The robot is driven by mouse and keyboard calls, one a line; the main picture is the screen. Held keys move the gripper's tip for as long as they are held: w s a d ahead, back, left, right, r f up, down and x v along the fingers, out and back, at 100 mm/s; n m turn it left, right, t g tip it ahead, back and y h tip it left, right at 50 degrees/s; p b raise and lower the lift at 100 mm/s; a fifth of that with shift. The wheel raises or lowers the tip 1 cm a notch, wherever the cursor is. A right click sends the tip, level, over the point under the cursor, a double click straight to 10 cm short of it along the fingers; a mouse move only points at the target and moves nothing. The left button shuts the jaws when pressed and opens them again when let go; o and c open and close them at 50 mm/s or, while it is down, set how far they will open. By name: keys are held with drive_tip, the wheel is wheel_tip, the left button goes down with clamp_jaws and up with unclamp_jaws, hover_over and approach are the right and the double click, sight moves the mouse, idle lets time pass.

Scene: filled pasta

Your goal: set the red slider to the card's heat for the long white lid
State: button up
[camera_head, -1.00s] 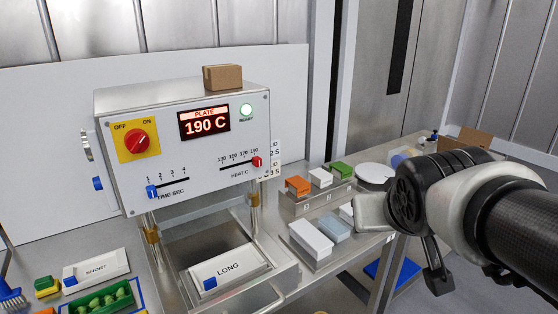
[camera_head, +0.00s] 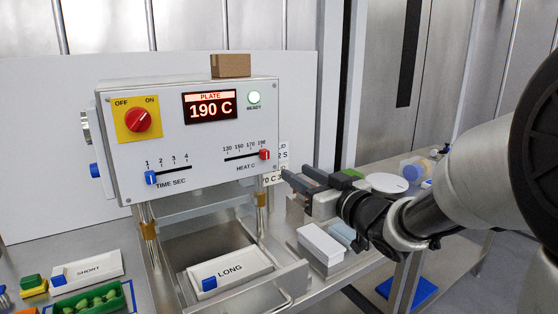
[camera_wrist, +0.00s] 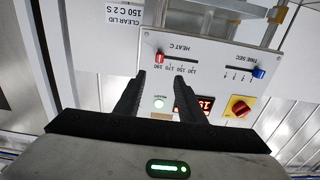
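The red slider (camera_head: 265,154) sits at the 190 end of the HEAT C scale on the sealing machine's front panel (camera_head: 205,150). The plate display (camera_head: 210,106) reads 190 C. My gripper (camera_head: 292,180) is open and empty, right of the panel and a little below the slider. In the wrist view the red slider (camera_wrist: 159,56) shows upside down, just beyond the gap between my fingertips (camera_wrist: 160,78). The card (camera_wrist: 124,14) reads CLEAR LID 150 C 2 S; its other lines are cut off there and partly hidden in the head view.
A blue TIME SEC slider (camera_head: 151,177) stands at 1. The red power knob (camera_head: 138,120) and lit green READY lamp (camera_head: 254,97) are above. A tray marked LONG (camera_head: 232,270) lies in the machine's open drawer. A brown box (camera_head: 231,65) tops the machine.

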sight(267, 155)
drive_tip(key=x, duration=1.4)
drive_tip(key=shift+w+a, duration=0.1)
drive_tip(key=shift+w, duration=0.05)
clamp_jaws()
